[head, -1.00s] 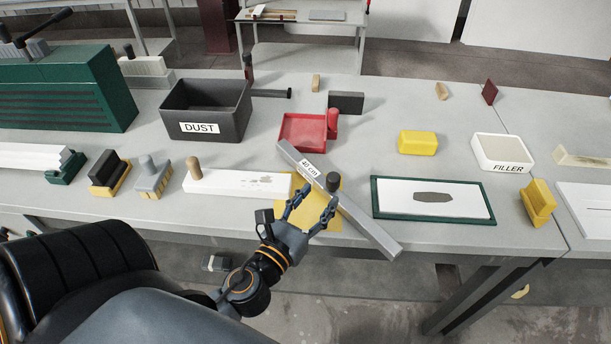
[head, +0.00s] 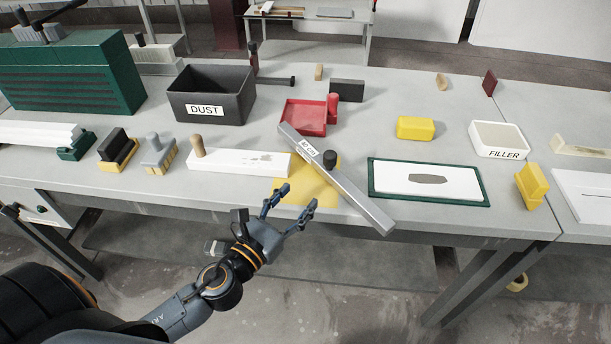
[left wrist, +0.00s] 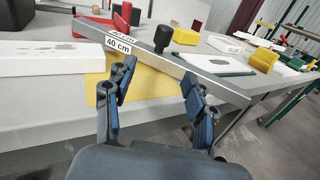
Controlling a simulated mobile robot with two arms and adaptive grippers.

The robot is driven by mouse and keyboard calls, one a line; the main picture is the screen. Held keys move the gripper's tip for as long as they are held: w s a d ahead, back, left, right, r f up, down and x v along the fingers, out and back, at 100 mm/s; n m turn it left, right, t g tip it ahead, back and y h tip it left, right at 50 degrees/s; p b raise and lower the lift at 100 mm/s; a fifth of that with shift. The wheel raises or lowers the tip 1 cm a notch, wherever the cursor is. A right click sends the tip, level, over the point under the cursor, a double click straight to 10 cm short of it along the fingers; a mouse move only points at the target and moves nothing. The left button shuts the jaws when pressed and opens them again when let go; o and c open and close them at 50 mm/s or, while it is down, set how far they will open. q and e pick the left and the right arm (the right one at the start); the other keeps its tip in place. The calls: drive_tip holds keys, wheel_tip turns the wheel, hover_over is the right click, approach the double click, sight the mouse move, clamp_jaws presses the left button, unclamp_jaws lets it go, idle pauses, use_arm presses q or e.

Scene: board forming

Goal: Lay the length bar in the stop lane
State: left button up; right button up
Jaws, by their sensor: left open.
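The length bar (head: 352,189) is a long grey bar with a "40 cm" label and a dark round knob. It lies diagonally on the bench, partly over a yellow sheet (head: 300,188), with its near end at the front edge. It also crosses the left wrist view (left wrist: 165,62). My left gripper (head: 298,196) is open and empty, on the near side of the bar and apart from it. In the left wrist view its spread fingers (left wrist: 157,75) overlap the bar in the picture. I cannot pick out the stop lane. My right gripper is not in view.
A white board (head: 240,162) with a wooden knob lies left of the bar. A green-framed panel (head: 478,200) lies to its right. A red tray (head: 300,116) and DUST bin (head: 230,108) stand behind. Yellow blocks (head: 416,127) and the FILLER tray (head: 497,139) are farther right.

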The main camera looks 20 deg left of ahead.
sight(327, 161)
use_arm(q)
drive_tip(key=w, duration=0.3)
drive_tip(key=w+d+p, duration=0.1)
drive_tip(key=w, duration=0.1)
drive_tip(key=w+p, duration=0.1)
drive_tip(key=w, duration=0.2)
drive_tip(key=shift+w+d, duration=0.2)
drive_tip(key=shift+w, duration=0.1)
drive_tip(key=w+r+p, duration=0.1)
drive_tip(key=w+d+r+p, duration=0.1)
drive_tip(key=w, duration=0.1)
drive_tip(key=shift+w+d+r+p, duration=0.1)
drive_tip(key=shift+w+p, duration=0.1)
drive_tip(key=shift+p, duration=0.15)
drive_tip(key=shift+w+d+f, duration=0.1)
drive_tip(key=shift+w+f, duration=0.2)
drive_tip(key=shift+w, duration=0.25)
drive_tip(key=shift+w+d+f, duration=0.1)
drive_tip(key=shift+w, duration=0.3)
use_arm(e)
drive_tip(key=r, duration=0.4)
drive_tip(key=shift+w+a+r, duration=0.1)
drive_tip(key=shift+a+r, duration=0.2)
use_arm(q)
drive_tip(key=shift+s, duration=0.1)
clamp_jaws()
